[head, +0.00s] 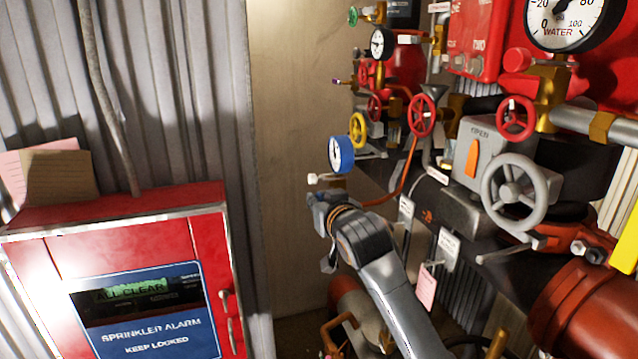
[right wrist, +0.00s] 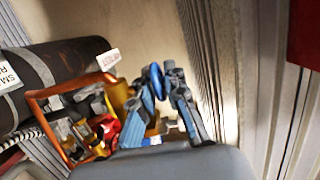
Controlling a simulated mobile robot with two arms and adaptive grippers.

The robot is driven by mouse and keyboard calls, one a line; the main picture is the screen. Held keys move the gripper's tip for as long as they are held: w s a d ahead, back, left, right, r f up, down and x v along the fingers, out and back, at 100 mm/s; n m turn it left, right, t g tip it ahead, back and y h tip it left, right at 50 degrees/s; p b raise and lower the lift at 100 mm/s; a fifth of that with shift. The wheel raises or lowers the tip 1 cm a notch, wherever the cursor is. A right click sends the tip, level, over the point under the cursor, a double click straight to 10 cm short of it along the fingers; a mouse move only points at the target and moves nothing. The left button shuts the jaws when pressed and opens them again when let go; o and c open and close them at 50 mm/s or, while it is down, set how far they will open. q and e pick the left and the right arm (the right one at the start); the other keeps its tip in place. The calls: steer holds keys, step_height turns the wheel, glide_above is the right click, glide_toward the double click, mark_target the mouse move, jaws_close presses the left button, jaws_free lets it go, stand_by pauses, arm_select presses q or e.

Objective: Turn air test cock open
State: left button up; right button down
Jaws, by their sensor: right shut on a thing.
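My right gripper (head: 323,204) reaches in from the lower right of the head view, just below a small white-ended fitting (head: 314,180) and the blue-rimmed gauge (head: 341,154). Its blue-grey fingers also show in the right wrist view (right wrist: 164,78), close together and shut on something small. Brass parts (right wrist: 121,96) and a small white tag (right wrist: 108,59), hard to read, show beside the fingers. My left gripper is out of view.
Valves, red handwheels (head: 421,115), a yellow handwheel (head: 357,130) and an orange line (head: 404,170) crowd the area right of the gripper. A grey handwheel (head: 514,192) stands further right. The red alarm cabinet (head: 205,245) is at left. Bare wall (head: 290,110) shows between.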

stand_by(0.4)
steer(key=c, duration=1.6)
jaws_free()
steer(key=shift+c, duration=0.2)
steer(key=v, duration=1.2)
steer(key=shift+r, duration=0.15)
